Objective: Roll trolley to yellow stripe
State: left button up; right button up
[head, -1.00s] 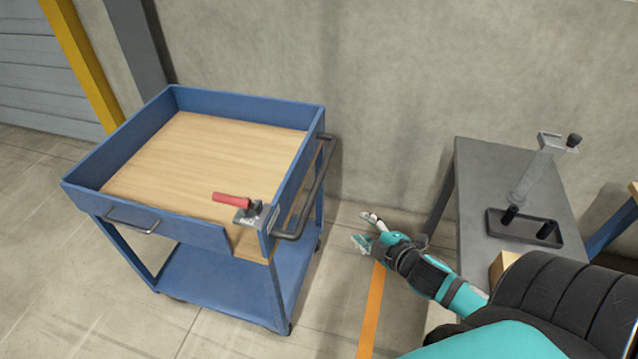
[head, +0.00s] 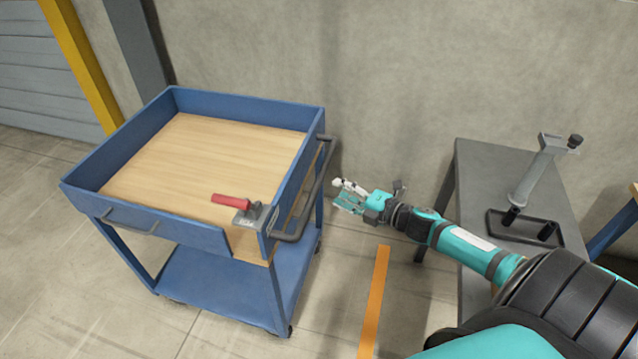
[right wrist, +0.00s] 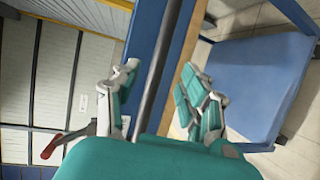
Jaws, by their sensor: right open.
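The blue trolley (head: 300,110) stands at the left in the head view, with a wooden top tray and a lower shelf. Its dark push handle (head: 318,190) runs along its right side. My right gripper (head: 342,196) is open just right of this handle, apart from it. In the right wrist view, the handle (right wrist: 158,70) crosses between the spread fingers (right wrist: 158,92), in front of the trolley's blue wall. A yellow-orange stripe (head: 374,300) lies on the floor right of the trolley. My left gripper is not in view.
A concrete wall (head: 390,90) is behind. Floor between trolley and table is clear.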

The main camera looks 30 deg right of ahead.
aim_at(319, 183)
jog(key=x, duration=0.8)
grip_shut()
dwell(0.4)
